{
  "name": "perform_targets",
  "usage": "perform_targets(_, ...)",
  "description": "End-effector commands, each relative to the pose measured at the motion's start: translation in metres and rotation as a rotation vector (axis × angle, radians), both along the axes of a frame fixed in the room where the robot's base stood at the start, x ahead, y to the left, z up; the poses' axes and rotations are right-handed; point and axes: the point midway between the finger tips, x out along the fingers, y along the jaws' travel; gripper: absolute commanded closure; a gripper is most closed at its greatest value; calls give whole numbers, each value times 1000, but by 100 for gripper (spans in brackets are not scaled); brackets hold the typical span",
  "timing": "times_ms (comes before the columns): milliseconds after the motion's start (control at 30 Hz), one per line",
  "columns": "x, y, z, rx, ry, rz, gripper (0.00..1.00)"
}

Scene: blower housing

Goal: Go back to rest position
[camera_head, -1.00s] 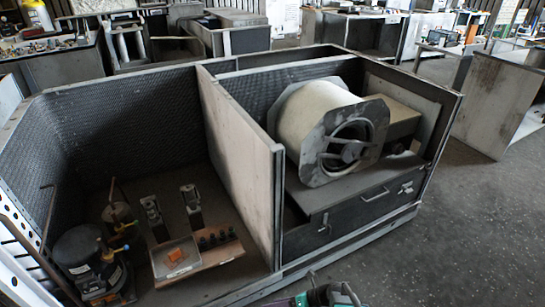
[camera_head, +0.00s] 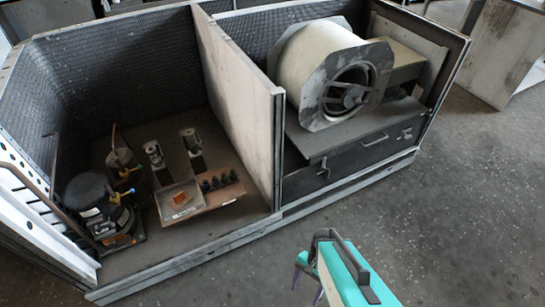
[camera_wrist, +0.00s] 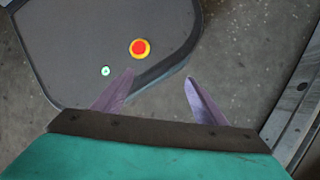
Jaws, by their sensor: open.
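My gripper (camera_head: 306,283) is at the bottom of the head view, in front of the housing and apart from it. Its teal body and part of its purple fingers show. In the wrist view my gripper (camera_wrist: 158,82) has its two purple fingers spread, with nothing between them. The blower housing (camera_head: 270,140) is a large open metal enclosure with a divider. A cream blower drum (camera_head: 308,62) with a grey octagonal front plate sits in its right bay.
The left bay holds a dark compressor (camera_head: 88,196), a small tray (camera_head: 180,202) and several small fittings. A metal edge (camera_wrist: 298,95) runs along the right of the wrist view. Grey floor (camera_head: 470,220) is clear at right. My own base shows below the fingers.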

Motion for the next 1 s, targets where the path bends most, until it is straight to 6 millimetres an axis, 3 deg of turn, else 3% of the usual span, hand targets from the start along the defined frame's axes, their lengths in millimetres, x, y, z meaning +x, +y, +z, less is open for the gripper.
perform_targets(233,-11,-36,5,24,-30,377,34)
perform_targets(433,-12,-48,5,87,-40,600,34)
perform_targets(600,-12,-48,5,131,-49,680,34)
perform_targets(1000,-12,-47,5,139,-50,691,34)
